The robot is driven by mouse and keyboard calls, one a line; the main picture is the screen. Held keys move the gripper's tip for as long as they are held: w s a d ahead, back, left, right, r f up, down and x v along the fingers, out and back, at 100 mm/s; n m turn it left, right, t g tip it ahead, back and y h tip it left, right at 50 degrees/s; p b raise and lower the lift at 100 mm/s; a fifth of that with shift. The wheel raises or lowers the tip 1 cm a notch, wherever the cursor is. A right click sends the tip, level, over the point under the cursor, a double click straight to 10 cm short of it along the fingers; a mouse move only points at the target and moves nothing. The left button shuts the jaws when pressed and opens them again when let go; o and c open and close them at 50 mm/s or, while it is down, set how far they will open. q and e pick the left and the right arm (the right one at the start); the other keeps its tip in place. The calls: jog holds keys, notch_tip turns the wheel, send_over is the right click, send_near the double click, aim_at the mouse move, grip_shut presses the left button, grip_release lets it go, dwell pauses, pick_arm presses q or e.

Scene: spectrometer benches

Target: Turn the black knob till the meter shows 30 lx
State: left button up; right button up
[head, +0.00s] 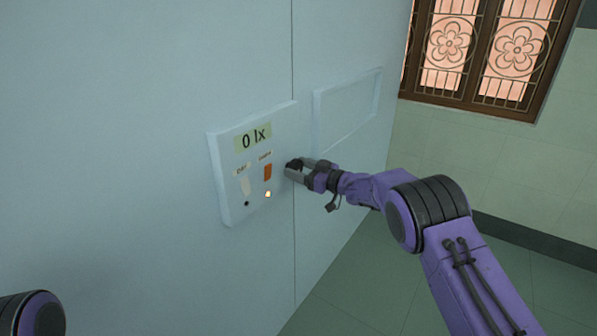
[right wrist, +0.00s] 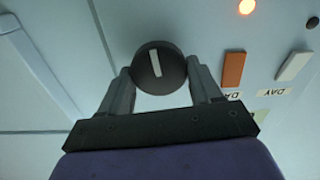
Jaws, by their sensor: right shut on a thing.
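The black knob (right wrist: 159,68) is round with a white pointer line, and sits on the wall panel. My right gripper (right wrist: 160,80) has its two fingers on either side of the knob and is shut on it. In the head view the right gripper (head: 292,168) reaches the panel's right edge from the right, and the knob (head: 293,164) is mostly hidden by the fingers. The meter (head: 253,137) on the panel reads 0 lx. My left gripper is not in view; only a part of my left arm shows at the lower left.
The white panel (head: 228,203) also holds an orange switch (head: 268,172), a white switch (head: 245,187) labelled DAY, a lit lamp (head: 268,194) and a dark one (head: 247,203). A blank raised frame (head: 347,110) is to the right. A latticed window (head: 485,50) is beyond.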

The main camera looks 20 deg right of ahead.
jog(key=n+b, duration=0.2)
jog(key=n, duration=0.1)
jog(key=n+b, duration=0.2)
jog(key=shift+s+a+f, duration=0.1)
jog(key=shift+a+f, duration=0.1)
jog(key=shift+f, duration=0.05)
jog(key=shift+n+b, duration=2.35)
jog(key=shift+n, duration=0.25)
jog(key=o, duration=1)
jog(key=shift+s+r, duration=0.1)
jog(key=shift+r, duration=0.05)
